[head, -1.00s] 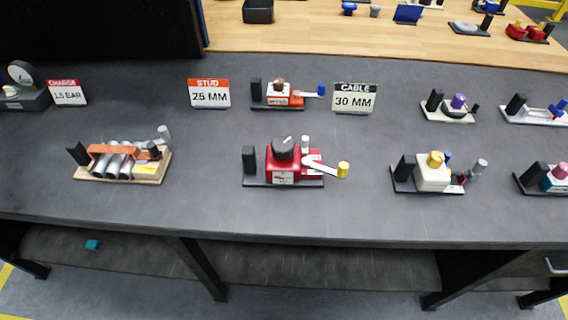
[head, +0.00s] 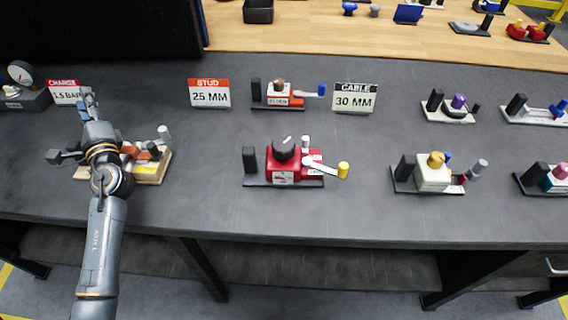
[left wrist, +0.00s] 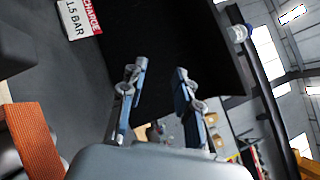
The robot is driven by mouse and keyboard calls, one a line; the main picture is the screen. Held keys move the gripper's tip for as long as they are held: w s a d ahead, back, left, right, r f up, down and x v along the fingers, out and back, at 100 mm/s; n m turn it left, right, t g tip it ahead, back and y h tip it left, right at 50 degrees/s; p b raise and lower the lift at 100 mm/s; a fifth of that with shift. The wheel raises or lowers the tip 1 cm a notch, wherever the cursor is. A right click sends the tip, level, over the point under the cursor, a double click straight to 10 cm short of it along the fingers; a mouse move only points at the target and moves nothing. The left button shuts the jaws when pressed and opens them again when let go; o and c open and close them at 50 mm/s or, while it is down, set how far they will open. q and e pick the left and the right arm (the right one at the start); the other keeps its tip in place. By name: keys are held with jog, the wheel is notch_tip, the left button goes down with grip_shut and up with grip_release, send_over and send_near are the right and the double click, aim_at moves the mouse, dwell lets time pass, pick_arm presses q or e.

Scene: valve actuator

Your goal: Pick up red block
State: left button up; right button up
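A red block-shaped device (head: 283,168) with a black knob, a white lever and a yellow tip stands on a dark base plate in the middle of the grey bench. My left gripper (head: 87,98) is up at the left of the head view, well left of the red block, near the CHARGE sign. In the left wrist view my left gripper (left wrist: 161,72) has its two fingers apart with nothing between them. The red block is not seen in the left wrist view. My right gripper is in neither view.
A device with an orange bar and grey cylinders (head: 150,168) is partly hidden behind my left arm. Signs for STUD (head: 209,94) and CABLE (head: 354,98) stand behind. A small red-and-white device (head: 278,96) stands between them. A cream device (head: 432,173) is at right.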

pick_arm(q)
jog(key=d+m+t+h, duration=0.1)
jog(key=d+m, duration=0.1)
jog(key=d, duration=0.8)
jog(key=m+h, duration=1)
jog(key=m, duration=0.6)
send_near(248, 160)
jog(key=shift+a+r, duration=0.1)
jog(key=shift+a, duration=0.35)
jog(key=shift+w+d, duration=0.15)
jog(key=shift+d, duration=0.05)
jog(key=w, duration=1.1)
jog(key=shift+w+a, duration=0.15)
jog(key=shift+w, duration=0.1)
grip_shut()
